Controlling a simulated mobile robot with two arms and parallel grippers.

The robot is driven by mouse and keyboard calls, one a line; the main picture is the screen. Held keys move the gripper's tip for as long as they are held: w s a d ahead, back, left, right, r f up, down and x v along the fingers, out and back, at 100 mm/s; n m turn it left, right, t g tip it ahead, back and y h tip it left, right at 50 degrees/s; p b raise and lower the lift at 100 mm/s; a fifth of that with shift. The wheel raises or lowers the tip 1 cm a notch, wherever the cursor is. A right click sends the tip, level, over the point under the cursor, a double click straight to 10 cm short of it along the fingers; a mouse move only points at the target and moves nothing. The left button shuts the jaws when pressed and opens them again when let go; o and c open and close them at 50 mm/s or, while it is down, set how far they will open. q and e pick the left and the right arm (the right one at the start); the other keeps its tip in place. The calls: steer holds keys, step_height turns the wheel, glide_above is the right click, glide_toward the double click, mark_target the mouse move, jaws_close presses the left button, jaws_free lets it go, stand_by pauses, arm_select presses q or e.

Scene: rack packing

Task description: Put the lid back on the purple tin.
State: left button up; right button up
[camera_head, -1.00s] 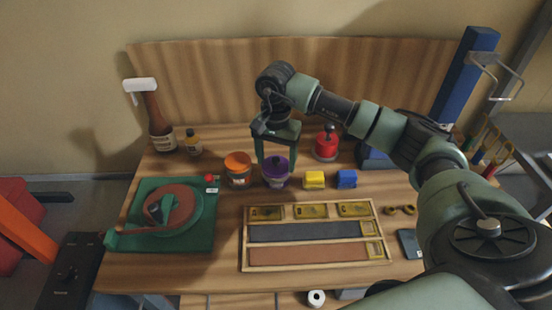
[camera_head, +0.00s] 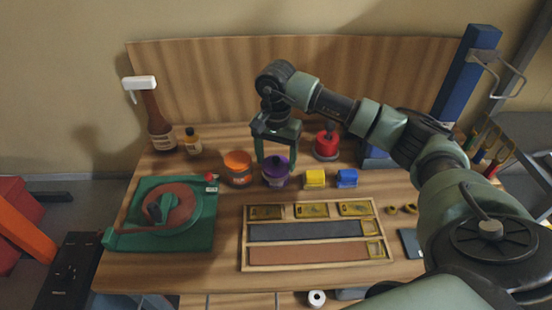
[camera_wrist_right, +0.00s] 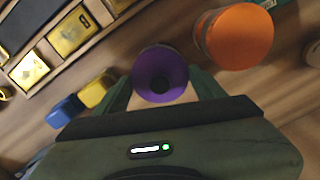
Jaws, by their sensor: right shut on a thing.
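The purple tin (camera_head: 276,180) stands on the bench behind the divided tray. Its purple lid with a dark knob (camera_head: 276,164) shows at the top of the tin, and also in the right wrist view (camera_wrist_right: 160,75). I cannot tell whether the lid is fully seated. My right gripper (camera_head: 276,158) points down, shut on the lid with one green finger on each side. It also shows in the right wrist view (camera_wrist_right: 163,92). The tin's body is mostly hidden under the lid in the right wrist view. My left gripper is not in view.
An orange-lidded tin (camera_head: 238,168) stands close left of the purple tin. A red tin (camera_head: 326,146) stands behind right. Yellow (camera_head: 314,179) and blue (camera_head: 346,179) blocks lie to the right.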

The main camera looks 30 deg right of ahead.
stand_by(0.4)
steer(key=o, duration=1.5)
steer(key=shift+r, duration=0.15)
steer(key=shift+r+p, duration=1.95)
steer(key=shift+r, duration=1.4)
steer(key=shift+c, duration=0.2)
jaws_close()
